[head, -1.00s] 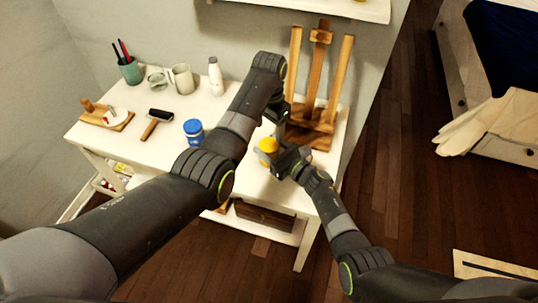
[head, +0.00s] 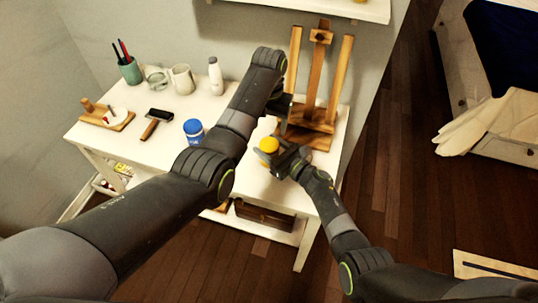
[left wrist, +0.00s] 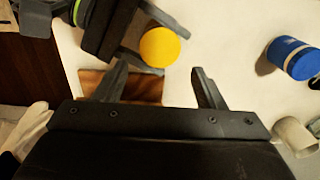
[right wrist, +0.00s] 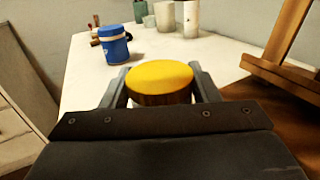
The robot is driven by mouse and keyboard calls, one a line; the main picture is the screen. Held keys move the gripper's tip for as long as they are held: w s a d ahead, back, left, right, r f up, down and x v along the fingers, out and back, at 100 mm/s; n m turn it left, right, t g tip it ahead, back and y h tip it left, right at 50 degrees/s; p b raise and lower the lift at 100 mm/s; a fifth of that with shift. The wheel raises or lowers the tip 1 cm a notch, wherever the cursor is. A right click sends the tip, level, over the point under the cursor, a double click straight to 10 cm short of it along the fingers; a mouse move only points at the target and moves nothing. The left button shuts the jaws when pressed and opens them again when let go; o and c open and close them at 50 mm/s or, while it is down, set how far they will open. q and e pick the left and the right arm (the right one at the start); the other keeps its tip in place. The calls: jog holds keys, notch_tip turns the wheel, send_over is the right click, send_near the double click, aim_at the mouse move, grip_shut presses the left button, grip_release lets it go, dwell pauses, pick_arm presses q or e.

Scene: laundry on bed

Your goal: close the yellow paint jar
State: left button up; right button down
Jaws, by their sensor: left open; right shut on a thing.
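The yellow paint jar (head: 268,145) stands upright at the front right of the white table. I cannot tell whether the top is screwed tight. My right gripper (head: 274,154) is shut on the jar's body, one finger on each side. My left gripper (left wrist: 158,82) is open and empty, above and a little to the side of the jar. In the left wrist view the jar's top (left wrist: 159,47) lies just beyond the fingertips, apart from them.
A blue jar (head: 193,130) stands on the white table (head: 120,148) left of my left forearm. A wooden easel (head: 312,120) stands close behind my grippers. A roller (head: 157,122), mugs (head: 181,79), a white bottle (head: 215,76) and a pencil cup (head: 130,70) are farther left.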

aim_at(269, 144)
pick_arm(q)
notch_tip(269, 144, down, 7)
jog(key=shift+f, duration=0.15)
dwell(0.4)
jog(key=c, duration=0.8)
jog(key=o, duration=1.1)
jog(key=shift+o, duration=0.2)
notch_tip(269, 144, up, 12)
